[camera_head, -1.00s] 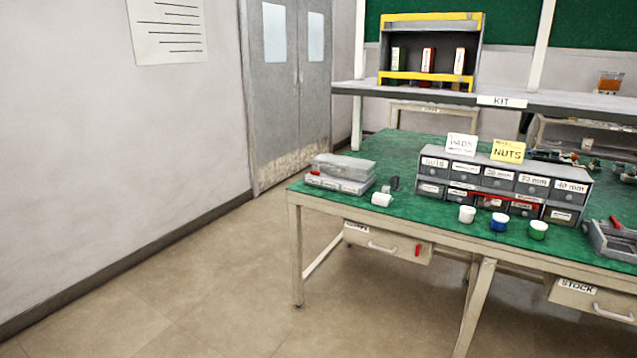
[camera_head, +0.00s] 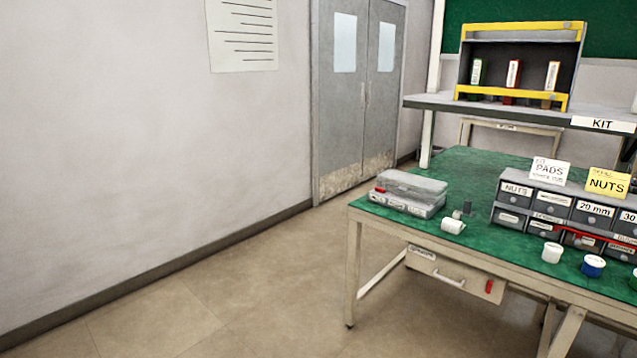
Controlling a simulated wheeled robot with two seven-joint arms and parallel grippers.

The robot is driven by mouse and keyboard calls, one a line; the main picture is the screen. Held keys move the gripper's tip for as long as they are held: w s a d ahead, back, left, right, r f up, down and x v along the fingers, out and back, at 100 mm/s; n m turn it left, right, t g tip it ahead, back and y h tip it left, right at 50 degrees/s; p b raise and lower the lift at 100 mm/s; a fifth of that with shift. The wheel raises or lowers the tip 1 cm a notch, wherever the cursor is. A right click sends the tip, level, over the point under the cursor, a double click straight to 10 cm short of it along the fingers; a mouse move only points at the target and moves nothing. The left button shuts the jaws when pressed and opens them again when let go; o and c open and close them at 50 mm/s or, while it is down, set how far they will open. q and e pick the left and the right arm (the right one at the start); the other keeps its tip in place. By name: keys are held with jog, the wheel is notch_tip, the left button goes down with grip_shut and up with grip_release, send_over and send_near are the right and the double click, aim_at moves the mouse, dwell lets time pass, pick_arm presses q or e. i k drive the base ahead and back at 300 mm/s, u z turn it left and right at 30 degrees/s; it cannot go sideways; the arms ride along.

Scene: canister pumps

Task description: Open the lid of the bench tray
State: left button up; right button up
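A low grey tray (camera_head: 402,204) with a clear greyish lid (camera_head: 412,182) sits at the near left corner of the green bench (camera_head: 470,245). The lid lies over the tray and looks shut. A small red piece (camera_head: 380,190) shows at the tray's left end. I cannot tell for sure from this distance whether it is a latch. Neither of my grippers is in view.
A white cup lies on its side (camera_head: 453,226) right of the tray, near a small dark block (camera_head: 467,207). A labelled drawer unit (camera_head: 570,215) stands further right, with pots before it. A drawer (camera_head: 455,272) hangs under the bench. The floor (camera_head: 230,300) left of the bench is clear.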

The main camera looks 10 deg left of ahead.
aim_at(401, 177)
jog(key=u, duration=1.05)
jog(key=i, duration=2.9)
jog(key=z, duration=1.05)
